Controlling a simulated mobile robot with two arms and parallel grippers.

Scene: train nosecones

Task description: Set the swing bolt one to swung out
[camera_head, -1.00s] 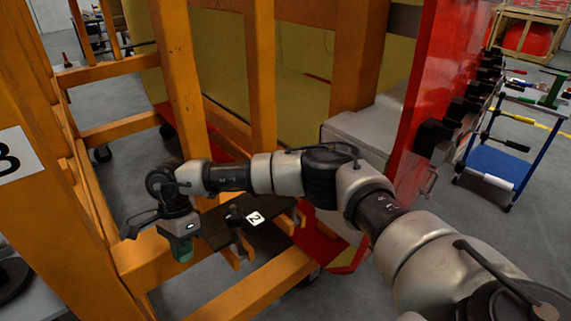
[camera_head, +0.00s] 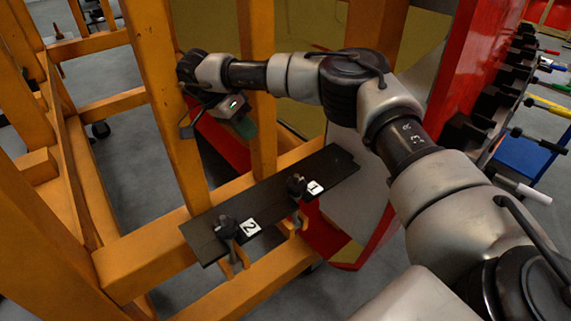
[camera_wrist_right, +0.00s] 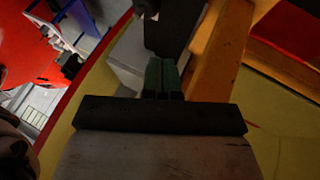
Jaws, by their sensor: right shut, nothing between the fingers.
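Swing bolt one (camera_head: 297,184) is a dark bolt with a knob-like top, beside the white "1" label (camera_head: 315,187) on the black plate (camera_head: 265,195). It appears upright at the plate's near edge. Swing bolt two (camera_head: 227,228) stands in a similar way beside the "2" label. My right gripper (camera_head: 246,129) has green fingertips and is above and behind the plate, clear of both bolts. In the right wrist view its green fingers (camera_wrist_right: 163,77) are together with nothing between them. My left gripper is not in view.
The plate rests on an orange frame (camera_head: 150,258) with upright posts close to my right wrist. A red panel (camera_head: 465,65) with dark blocks stands to the right. A blue cart (camera_head: 525,155) with tools is at the far right.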

